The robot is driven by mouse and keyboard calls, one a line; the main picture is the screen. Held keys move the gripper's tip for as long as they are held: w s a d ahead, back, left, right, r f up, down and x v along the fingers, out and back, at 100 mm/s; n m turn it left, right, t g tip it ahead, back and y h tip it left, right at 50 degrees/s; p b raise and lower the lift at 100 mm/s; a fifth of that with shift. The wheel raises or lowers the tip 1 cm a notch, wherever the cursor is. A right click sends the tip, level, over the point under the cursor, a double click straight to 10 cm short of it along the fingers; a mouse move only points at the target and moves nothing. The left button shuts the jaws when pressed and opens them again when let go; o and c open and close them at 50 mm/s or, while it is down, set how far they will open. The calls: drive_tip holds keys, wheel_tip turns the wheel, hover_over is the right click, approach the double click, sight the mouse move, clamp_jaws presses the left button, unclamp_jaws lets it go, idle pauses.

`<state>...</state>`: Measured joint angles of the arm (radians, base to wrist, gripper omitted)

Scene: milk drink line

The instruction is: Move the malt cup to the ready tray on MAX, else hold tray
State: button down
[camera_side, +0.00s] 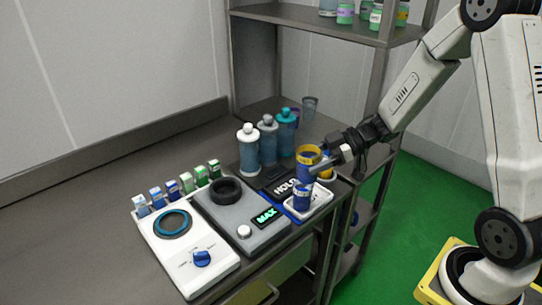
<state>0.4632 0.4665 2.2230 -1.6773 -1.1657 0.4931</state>
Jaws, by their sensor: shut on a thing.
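The display (267,215) on the grey machine reads MAX in green. A dark tray (270,178) carries the word HOLD, partly hidden. Beside it, nearer the counter's front edge, is a white tray with a blue edge (318,205); I cannot read any label on it. My gripper (313,171) reaches in from the right, shut on a small dark blue cup (302,197) at or just above the white tray. Contact with the tray is unclear. Yellow and blue cups (307,153) stand close behind the fingers, partly hidden. I cannot read which cup is malt.
Blue and white bottles (248,150) stand behind the trays. A white machine with a blue knob (202,258) and a row of small cartons (186,183) are to the left. The left counter is bare.

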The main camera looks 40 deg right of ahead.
drive_tip(key=s+d+f+m+t+h, duration=0.1)
drive_tip(key=s+d+m+t+h, duration=0.1)
drive_tip(key=s+d, duration=0.4)
drive_tip(key=shift+s+d+m, duration=0.25)
drive_tip(key=shift+s+m, duration=0.05)
drive_tip(key=shift+s, duration=1.95)
drive_tip(key=shift+f, duration=0.15)
drive_tip(key=shift+w+d+f, duration=0.45)
drive_tip(key=shift+w+f, duration=1.1)
drive_tip(key=shift+w, duration=0.65)
drive_tip(key=shift+w+d+f, duration=0.45)
drive_tip(key=shift+w+f, duration=1.1)
drive_tip(key=shift+w, duration=0.7)
drive_tip(key=shift+w+d+f, duration=0.45)
drive_tip(key=shift+w+f, duration=1.1)
drive_tip(key=shift+w, duration=0.65)
drive_tip(key=shift+f, duration=0.1)
drive_tip(key=shift+w+f, duration=0.2)
drive_tip(key=shift+w, duration=0.05)
drive_tip(key=shift+f, duration=1.5)
